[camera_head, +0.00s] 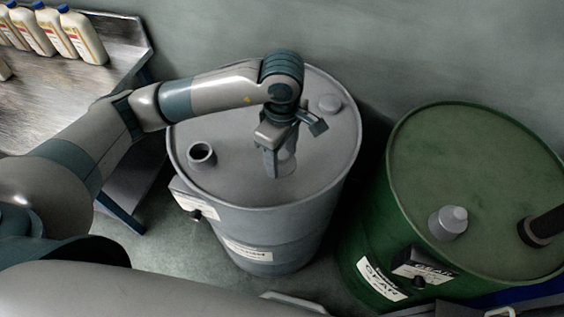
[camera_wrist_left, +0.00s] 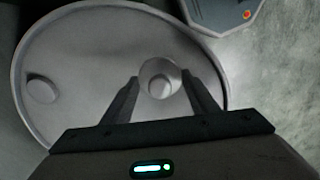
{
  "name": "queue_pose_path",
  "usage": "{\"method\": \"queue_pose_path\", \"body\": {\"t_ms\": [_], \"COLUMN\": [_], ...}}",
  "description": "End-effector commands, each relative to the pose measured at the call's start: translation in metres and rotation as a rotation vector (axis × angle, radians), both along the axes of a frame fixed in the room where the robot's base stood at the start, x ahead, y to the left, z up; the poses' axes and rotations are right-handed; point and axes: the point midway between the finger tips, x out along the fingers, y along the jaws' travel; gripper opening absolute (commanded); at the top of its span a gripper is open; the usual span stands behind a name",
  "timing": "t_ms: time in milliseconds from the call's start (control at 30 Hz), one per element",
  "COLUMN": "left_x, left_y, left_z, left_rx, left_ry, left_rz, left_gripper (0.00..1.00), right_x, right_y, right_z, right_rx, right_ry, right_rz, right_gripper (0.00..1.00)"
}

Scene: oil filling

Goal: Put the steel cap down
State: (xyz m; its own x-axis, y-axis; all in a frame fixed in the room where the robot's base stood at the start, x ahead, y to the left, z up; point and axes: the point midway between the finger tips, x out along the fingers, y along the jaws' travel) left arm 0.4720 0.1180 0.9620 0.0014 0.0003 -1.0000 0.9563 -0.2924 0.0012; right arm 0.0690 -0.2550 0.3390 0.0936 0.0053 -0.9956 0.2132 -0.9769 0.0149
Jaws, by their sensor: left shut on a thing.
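My left gripper (camera_head: 281,160) points down over the lid of the grey drum (camera_head: 235,190). It is shut on the steel cap (camera_head: 287,163), a small round grey piece partly hidden by the fingers. In the left wrist view the cap (camera_wrist_left: 160,78) sits between the two fingertips of the gripper (camera_wrist_left: 163,88), with the drum lid (camera_wrist_left: 85,65) behind it. The cap is at or just above the lid; I cannot tell whether it touches. An open, dark-mouthed neck (camera_head: 201,154) stands on the lid to the left. My right gripper is not in view.
A low round fitting (camera_head: 328,102) sits at the lid's back right. A green drum (camera_head: 470,165) stands to the right with a grey cap (camera_head: 448,222) and a dark pipe (camera_head: 543,226) on top. A metal table (camera_head: 70,85) with several white bottles (camera_head: 82,38) is at the upper left.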

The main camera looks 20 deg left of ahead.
Motion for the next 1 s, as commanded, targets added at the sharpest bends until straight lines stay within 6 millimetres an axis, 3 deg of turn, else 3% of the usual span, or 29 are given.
{"method": "queue_pose_path", "body": {"t_ms": [400,867,900,933,1000], "left_x": [-0.001,0.0,0.0,0.0,0.0], "left_y": [0.0,0.0,0.0,0.0,0.0], "left_z": [-0.037,-0.043,-0.041,-0.041,-0.041], "left_rx": [0.002,0.001,0.001,0.001,0.001], "left_ry": [0.002,0.0,0.001,0.001,0.001], "left_rz": [0.001,0.0,0.0,0.0,0.0], "left_gripper": [0.28,0.28,0.63,0.71,0.73], "right_x": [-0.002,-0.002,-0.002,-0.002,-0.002], "right_y": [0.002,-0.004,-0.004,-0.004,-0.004], "right_z": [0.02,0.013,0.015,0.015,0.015], "right_rx": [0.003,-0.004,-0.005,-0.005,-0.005], "right_ry": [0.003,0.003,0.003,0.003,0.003], "right_rz": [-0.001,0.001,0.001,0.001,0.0], "right_gripper": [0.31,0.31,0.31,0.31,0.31]}}
